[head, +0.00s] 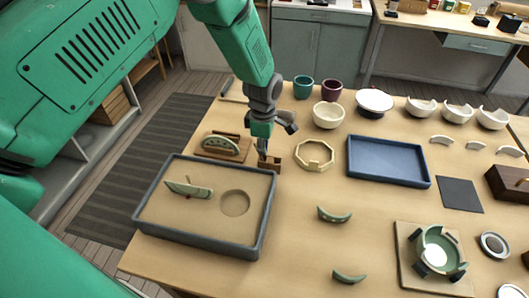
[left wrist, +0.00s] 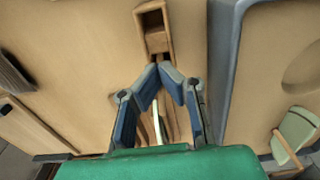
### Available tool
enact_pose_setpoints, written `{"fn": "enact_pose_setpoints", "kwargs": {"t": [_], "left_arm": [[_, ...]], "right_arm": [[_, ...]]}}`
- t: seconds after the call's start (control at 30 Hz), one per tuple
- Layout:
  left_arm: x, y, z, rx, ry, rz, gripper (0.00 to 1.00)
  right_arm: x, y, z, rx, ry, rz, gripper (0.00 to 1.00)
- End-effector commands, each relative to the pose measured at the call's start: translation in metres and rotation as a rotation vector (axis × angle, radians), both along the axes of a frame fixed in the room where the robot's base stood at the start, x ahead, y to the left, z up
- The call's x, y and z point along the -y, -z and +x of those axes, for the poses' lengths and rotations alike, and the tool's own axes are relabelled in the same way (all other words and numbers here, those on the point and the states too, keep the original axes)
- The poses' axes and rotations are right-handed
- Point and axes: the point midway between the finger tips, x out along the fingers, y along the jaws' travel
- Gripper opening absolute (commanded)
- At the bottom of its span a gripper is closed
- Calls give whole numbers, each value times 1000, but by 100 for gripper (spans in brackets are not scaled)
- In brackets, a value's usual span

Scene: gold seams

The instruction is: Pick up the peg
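My left gripper (head: 263,153) points down at a small wooden holder (head: 269,165) at the left part of the table. In the left wrist view, the fingertips of the left gripper (left wrist: 160,70) come close together, just at the near end of the wooden holder (left wrist: 155,30), which has a square opening. Slim brown shapes and a pale, thin strip (left wrist: 158,125) show between the fingers. I cannot tell whether any of these is the peg or whether the fingers hold it. No peg stands out clearly in the head view. My right gripper is not in view.
A grey-rimmed sand tray (head: 262,222) with a green shard (head: 188,189) lies close by at the left. A wooden rack with a green piece (head: 220,146), an octagonal ring (head: 314,155) and a blue tray (head: 388,161) stand around.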

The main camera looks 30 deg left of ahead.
Motion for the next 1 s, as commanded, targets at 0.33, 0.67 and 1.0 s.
{"fn": "enact_pose_setpoints", "kwargs": {"t": [0.33,0.67,1.0], "left_arm": [[-2,-69,1,6,0,-2,0],[1,-87,1,2,0,-1,0],[1,-87,1,4,1,-2,76]], "right_arm": [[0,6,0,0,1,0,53],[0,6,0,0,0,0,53],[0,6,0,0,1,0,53]]}}
